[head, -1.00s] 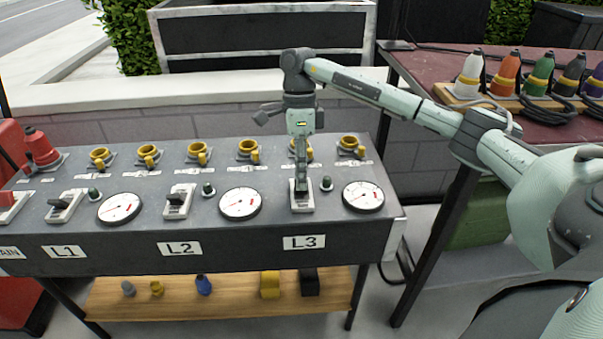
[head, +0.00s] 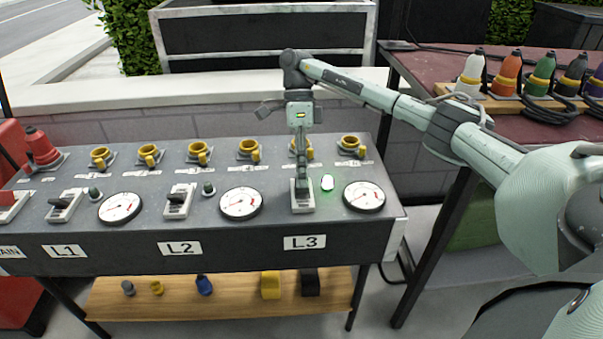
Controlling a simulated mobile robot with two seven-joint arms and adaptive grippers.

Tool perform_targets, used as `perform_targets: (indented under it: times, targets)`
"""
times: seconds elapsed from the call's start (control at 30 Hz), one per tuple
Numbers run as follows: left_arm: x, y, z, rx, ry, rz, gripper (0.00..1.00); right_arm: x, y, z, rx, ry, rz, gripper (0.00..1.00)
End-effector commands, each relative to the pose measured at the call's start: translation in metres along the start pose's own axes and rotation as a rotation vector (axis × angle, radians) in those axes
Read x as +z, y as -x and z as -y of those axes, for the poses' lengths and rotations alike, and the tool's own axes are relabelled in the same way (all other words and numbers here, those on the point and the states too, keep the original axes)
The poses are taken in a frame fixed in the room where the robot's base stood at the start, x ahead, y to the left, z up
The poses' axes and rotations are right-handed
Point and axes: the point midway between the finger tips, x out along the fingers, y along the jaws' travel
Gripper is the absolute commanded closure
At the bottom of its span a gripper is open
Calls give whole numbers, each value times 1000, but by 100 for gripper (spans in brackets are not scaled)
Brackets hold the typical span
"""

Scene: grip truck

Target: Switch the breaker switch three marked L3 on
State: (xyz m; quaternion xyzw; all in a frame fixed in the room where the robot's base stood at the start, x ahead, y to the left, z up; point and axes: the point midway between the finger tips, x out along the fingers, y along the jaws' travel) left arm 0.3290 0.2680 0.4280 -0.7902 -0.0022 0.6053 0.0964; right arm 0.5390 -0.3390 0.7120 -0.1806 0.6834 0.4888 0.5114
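The L3 breaker switch (head: 302,205) sits on the panel top above the L3 label (head: 304,243). Only its pale base shows clearly; my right gripper hides most of its lever. My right gripper (head: 302,184) points down from above with its fingertips at the lever, and I cannot tell whether the fingers are shut. The lamp (head: 327,182) just right of the switch glows bright green. The L2 switch (head: 178,200) and L1 switch (head: 65,205) stand to the left, with dark lamps beside them. My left gripper is not in view.
Dial gauges (head: 364,196) stand between and beside the switches. A row of yellow sockets (head: 249,150) lines the panel's back. A table (head: 425,62) with coloured plugs (head: 505,72) stands at the right. A wooden shelf (head: 230,304) lies below.

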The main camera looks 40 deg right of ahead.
Motion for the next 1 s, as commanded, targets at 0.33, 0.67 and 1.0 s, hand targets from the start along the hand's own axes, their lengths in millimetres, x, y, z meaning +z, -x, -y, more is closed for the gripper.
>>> perform_targets:
  times: [0.33,0.67,1.0]
  targets:
    - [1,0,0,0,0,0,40,0,0,0,-1,0,0,69]
    - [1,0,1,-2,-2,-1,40,0,20,0,-5,-1,1,69]
    - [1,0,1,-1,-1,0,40,1,67,0,-4,-1,0,69]
